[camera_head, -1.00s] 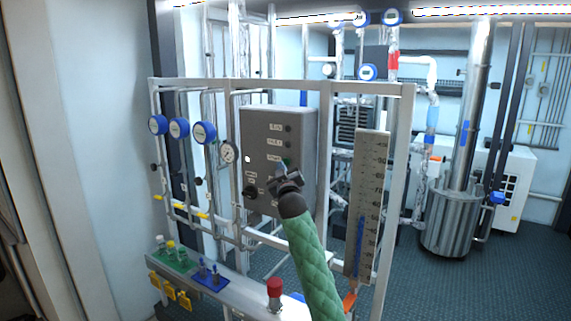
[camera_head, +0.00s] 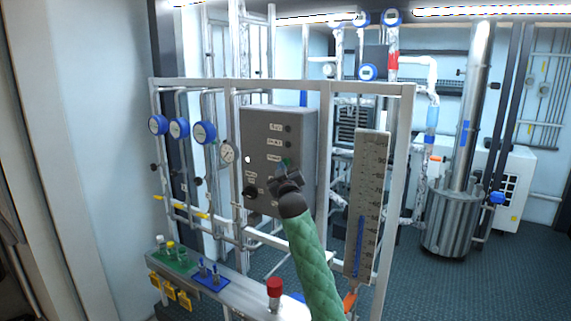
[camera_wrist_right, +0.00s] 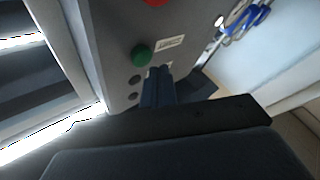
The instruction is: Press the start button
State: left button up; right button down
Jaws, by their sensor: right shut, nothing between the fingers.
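The grey control box (camera_head: 262,130) hangs on the metal frame, with a column of labelled round buttons on its front. A green button, by its place and colour the start button, shows clearly in the right wrist view (camera_wrist_right: 141,56), with a small white label beside it. My right gripper (camera_head: 281,167) is at the box front, just below the green button and partly covering that area in the head view. Its shut, empty fingers (camera_wrist_right: 158,82) point at the panel close beside the button. I cannot tell whether they touch the panel. My left gripper is out of view.
A red button (camera_wrist_right: 156,2) is at the top edge of the wrist view. A dark knob (camera_head: 249,192) and a round gauge (camera_head: 228,153) are left of the gripper. A scale board (camera_head: 367,190) stands right of my arm. A red-capped item (camera_head: 274,289) stands on the ledge below.

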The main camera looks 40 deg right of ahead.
jog(key=shift+d, duration=0.15)
jog(key=shift+w+d, duration=0.15)
jog(key=shift+d, duration=0.05)
